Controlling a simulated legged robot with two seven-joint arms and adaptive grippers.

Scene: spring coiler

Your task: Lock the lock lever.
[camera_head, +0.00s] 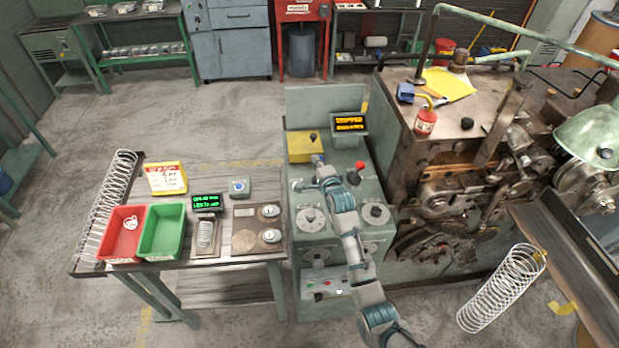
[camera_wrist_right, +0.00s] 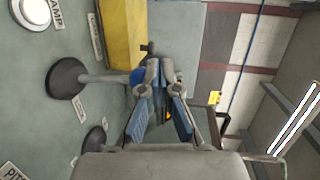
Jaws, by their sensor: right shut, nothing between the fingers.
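My right gripper (camera_head: 321,170) is over the green control console (camera_head: 307,265), near the yellow box on its top. In the right wrist view its fingers (camera_wrist_right: 160,74) are shut with nothing between them. A lever with a round black base (camera_wrist_right: 68,78) and a grey rod (camera_wrist_right: 104,78) stands out from the panel. A blue end (camera_wrist_right: 137,76) at the rod is beside the fingers and partly hidden by them; I cannot tell whether they touch. My left gripper is not in view.
The yellow box (camera_head: 303,147) and an amber display (camera_head: 349,123) are at the console's back. A red knob (camera_head: 360,165) stands close to my right gripper. The coiling machine (camera_head: 455,190) is to the right. A table (camera_head: 240,242) with red and green bins is to the left.

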